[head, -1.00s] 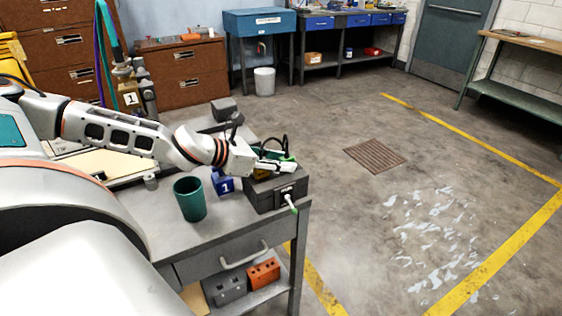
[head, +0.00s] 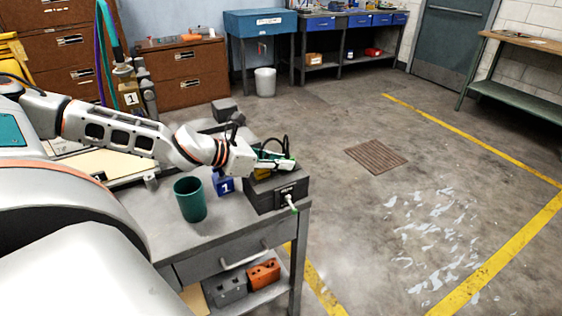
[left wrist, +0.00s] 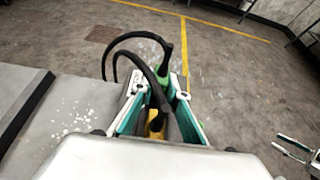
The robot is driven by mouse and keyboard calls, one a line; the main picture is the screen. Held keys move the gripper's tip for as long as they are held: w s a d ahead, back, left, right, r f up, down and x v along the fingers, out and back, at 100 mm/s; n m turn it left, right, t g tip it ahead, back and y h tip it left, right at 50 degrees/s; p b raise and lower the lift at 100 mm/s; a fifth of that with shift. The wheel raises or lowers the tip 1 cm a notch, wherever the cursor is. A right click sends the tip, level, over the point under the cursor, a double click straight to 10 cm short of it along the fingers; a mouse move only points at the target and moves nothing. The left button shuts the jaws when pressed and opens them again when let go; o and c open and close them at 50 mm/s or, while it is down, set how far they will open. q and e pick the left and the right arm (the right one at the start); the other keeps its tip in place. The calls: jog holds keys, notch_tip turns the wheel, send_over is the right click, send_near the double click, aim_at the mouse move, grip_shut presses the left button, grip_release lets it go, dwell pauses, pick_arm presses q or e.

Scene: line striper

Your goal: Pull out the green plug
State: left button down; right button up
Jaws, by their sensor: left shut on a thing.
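My left gripper (head: 284,163) is over the black box (head: 274,194) at the table's right corner. In the left wrist view its white and teal fingers (left wrist: 160,100) are shut on the green plug (left wrist: 162,78), which has a black cable arching from it. A yellow plug (left wrist: 155,126) with another black cable is closer to the hand, between the fingers' bases. The fingers hide the green plug's lower end, so I cannot tell whether it is seated. My right gripper (left wrist: 297,149) shows small at the right edge of the left wrist view, its fingers apart.
A green cup (head: 190,200) and a blue block marked 1 (head: 222,184) stand left of the box. A white piece with a green tip (head: 291,204) sticks out of the box's front. The grey table (head: 215,228) has a drawer; open floor lies to the right.

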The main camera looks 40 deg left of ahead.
pick_arm(q)
jog(key=shift+r, duration=0.35)
pick_arm(e)
jog(key=shift+w+r, duration=0.25)
jog(key=shift+r, duration=0.05)
pick_arm(q)
jog(key=shift+r, duration=0.35)
pick_arm(e)
jog(key=shift+r, duration=0.15)
pick_arm(q)
jog(key=shift+r+p, duration=0.7)
jog(key=shift+r, duration=0.95)
pick_arm(e)
jog(key=shift+w+r, duration=0.2)
jog(key=shift+r, duration=0.5)
